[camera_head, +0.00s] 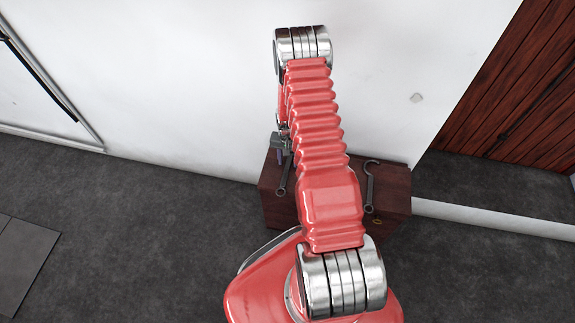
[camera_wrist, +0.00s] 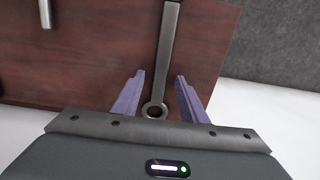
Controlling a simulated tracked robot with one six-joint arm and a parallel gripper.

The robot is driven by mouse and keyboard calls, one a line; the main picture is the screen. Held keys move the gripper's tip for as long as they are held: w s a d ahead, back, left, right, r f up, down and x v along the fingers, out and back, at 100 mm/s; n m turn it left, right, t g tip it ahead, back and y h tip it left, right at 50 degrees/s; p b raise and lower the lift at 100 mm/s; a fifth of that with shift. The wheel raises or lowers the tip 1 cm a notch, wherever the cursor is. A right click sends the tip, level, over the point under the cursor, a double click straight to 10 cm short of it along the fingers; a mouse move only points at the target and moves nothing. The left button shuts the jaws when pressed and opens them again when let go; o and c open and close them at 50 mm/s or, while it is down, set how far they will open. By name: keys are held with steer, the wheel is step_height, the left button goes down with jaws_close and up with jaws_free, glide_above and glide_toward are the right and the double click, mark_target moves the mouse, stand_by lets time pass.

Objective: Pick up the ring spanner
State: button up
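The ring spanner (camera_wrist: 170,45) is a grey metal bar lying on a dark reddish-brown wooden top, with a round ring end near my gripper. In the head view the spanner (camera_head: 285,180) lies on the left part of the cabinet top, its far end hidden by my gripper. My gripper (camera_wrist: 160,77) is open, with one purple finger on each side of the spanner as seen from the wrist. I cannot tell how far the fingertips are above the top. My gripper (camera_head: 281,150) shows small in the head view, left of my red arm.
A white wall (camera_head: 190,90) stands close behind the cabinet. Grey floor (camera_head: 130,210) is clear at left.

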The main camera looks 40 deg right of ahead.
stand_by(0.6)
jaws_close()
stand_by(0.3)
